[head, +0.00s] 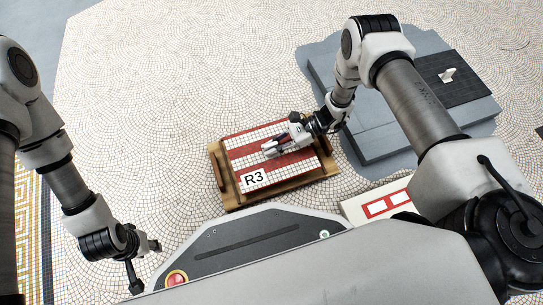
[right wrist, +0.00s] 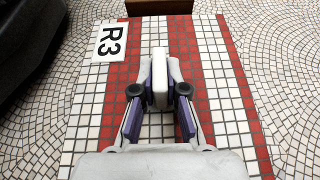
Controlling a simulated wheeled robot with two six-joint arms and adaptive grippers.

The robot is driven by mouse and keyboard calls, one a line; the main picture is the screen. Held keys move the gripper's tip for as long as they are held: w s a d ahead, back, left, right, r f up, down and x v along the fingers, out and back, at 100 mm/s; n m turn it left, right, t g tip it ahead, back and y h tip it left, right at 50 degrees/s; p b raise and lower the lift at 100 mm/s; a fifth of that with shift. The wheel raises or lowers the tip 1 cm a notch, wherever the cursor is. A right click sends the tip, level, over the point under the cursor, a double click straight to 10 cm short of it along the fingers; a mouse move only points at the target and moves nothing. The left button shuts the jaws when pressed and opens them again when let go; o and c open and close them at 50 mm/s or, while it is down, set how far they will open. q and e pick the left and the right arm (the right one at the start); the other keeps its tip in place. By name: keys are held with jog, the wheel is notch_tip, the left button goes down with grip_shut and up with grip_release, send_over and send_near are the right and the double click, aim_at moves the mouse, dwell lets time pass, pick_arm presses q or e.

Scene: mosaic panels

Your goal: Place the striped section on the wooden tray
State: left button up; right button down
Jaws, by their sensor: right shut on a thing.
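The striped section (head: 246,153) is a red-and-white tiled panel with an R3 label. It lies over the wooden tray (head: 272,195), whose front rail and ends show around it in the head view. I cannot tell whether it rests on the tray or hangs just above it. My right gripper (head: 272,148) is shut on the panel's pale upright handle (right wrist: 160,78). The panel (right wrist: 211,62) fills most of the right wrist view and hides most of the tray. My left gripper (head: 147,264) is open and empty at the lower left, away from the panel.
A grey stepped platform (head: 360,140) stands at the upper right, bearing a dark panel (head: 455,85) with a white handle. A cream panel with red-framed rectangles (head: 385,204) lies right of the tray, partly hidden by my arm. The pebble-patterned floor (head: 180,80) left of the tray is clear.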

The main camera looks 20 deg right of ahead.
pick_arm(q)
jog(key=f+b, duration=0.2)
jog(key=shift+w+f, duration=0.3)
jog(key=shift+w, duration=0.1)
pick_arm(e)
notch_tip(320, 180, down, 4)
jog(key=shift+r, duration=0.25)
pick_arm(q)
jog(key=shift+r, duration=0.15)
pick_arm(e)
jog(key=shift+r, duration=0.2)
jog(key=shift+f, duration=0.15)
jog(key=c, duration=1.2)
grip_release()
pick_arm(q)
jog(key=shift+r+p, duration=0.15)
jog(key=shift+p, duration=0.15)
pick_arm(e)
jog(key=shift+r, duration=0.25)
jog(key=p+v, duration=0.5)
jog(key=v, duration=0.6)
pick_arm(q)
jog(key=shift+s+r, duration=0.3)
jog(key=shift+r, duration=0.6)
jog(key=shift+s+r, duration=0.35)
jog(key=shift+r, duration=0.5)
jog(key=shift+s+r, duration=0.3)
jog(key=shift+r, duration=0.6)
pick_arm(e)
jog(key=shift+d, duration=0.5)
